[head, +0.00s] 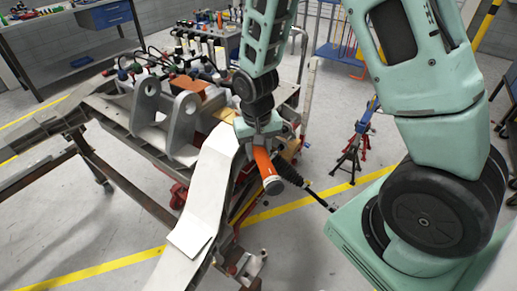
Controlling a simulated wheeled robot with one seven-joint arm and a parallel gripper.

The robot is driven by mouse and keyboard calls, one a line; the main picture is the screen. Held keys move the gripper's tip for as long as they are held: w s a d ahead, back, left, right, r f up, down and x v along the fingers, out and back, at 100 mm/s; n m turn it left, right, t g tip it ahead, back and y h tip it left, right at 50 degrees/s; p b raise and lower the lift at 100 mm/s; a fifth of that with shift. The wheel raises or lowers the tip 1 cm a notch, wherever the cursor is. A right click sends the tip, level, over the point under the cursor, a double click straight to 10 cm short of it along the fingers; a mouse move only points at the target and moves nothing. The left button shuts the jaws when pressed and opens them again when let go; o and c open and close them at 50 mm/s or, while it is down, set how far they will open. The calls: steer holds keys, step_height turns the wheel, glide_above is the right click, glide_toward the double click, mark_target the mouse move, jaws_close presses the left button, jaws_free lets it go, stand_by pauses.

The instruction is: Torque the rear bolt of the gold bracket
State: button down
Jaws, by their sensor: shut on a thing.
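My gripper (259,128) is over the near right part of the chassis fixture. It is shut on an orange tool (265,165) with a round, pale-ringed end that points down toward the camera. The tool's far end is hidden behind the gripper. A small gold piece (227,115), which looks like the gold bracket, shows on the chassis just left of my gripper. My gripper and arm cover part of that area. I cannot make out the rear bolt or whether the tool touches it.
A long pale beam (202,205) runs toward the camera below my gripper. Grey upright lugs (183,125) stand to the left. A black rod (312,194) juts out at the right. The floor at lower left is mostly clear.

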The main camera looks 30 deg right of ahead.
steer(key=shift+r, duration=0.15)
steer(key=shift+r+p, duration=2.1)
steer(key=shift+r, duration=0.3)
steer(key=shift+s, duration=0.1)
